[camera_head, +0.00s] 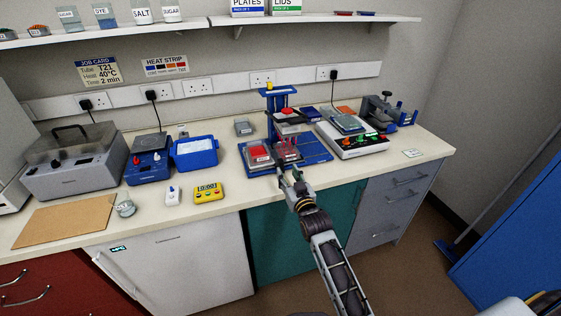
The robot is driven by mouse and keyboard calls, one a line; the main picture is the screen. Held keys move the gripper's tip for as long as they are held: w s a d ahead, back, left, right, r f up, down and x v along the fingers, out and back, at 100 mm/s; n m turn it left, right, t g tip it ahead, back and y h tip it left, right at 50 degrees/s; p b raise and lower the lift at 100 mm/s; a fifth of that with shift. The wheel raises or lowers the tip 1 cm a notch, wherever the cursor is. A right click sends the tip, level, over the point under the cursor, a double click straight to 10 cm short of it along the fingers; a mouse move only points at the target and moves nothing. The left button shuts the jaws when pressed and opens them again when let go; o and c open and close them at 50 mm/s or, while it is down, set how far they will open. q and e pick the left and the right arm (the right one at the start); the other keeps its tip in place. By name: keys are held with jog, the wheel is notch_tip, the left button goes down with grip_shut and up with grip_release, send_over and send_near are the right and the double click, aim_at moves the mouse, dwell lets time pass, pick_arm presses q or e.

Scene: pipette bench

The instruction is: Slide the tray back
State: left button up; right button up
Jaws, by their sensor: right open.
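A blue stand (268,103) with an upright column stands on the bench near the middle, on a flat blue base (318,150). A grey tray with a red top (258,155) sits at the left of the base. A dark head with a red part (289,118) hangs from the column, with clear reddish parts below it. My right gripper (289,174) is open at the front edge of the base, just right of the grey tray. Whether it touches anything is too small to tell.
A white control box (352,143) with coloured knobs stands to the right. A blue tub (196,153) and a yellow timer (208,193) are to the left. A small grey box (243,128) stands behind. The front bench strip right of the timer is clear.

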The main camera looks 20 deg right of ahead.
aim_at(282, 163)
jog(key=shift+w+a, duration=0.15)
jog(key=shift+w, duration=4.25)
jog(key=shift+c, duration=0.5)
grip_shut()
